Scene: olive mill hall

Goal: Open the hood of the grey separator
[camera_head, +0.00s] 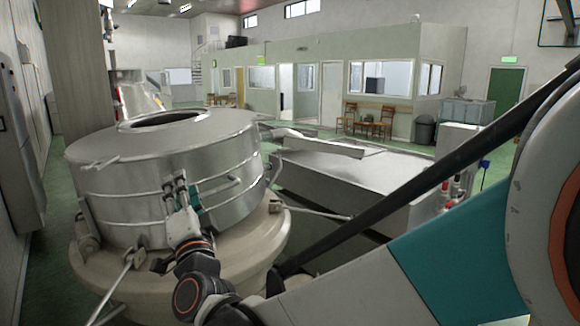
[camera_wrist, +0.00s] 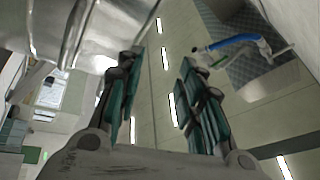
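The grey separator's hood (camera_head: 160,165) is a wide, round metal drum with a dark opening in its top, at the left of the head view. It looks shut on the pale separator base (camera_head: 265,240). My gripper (camera_head: 183,190) is at the front side of the hood, close to its wall; whether it touches is unclear. In the wrist view the two teal-padded fingers (camera_wrist: 156,90) are apart with nothing between them. The shiny hood (camera_wrist: 45,22) fills the upper left there, and a metal bar-like part (camera_wrist: 76,30) shows near the left finger.
A metal lever-like handle (camera_head: 100,163) sticks out at the hood's left. A long metal housing (camera_head: 350,180) stands right of the separator. A grey cabinet (camera_head: 18,140) lines the left wall. Open green floor (camera_head: 390,147) lies behind.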

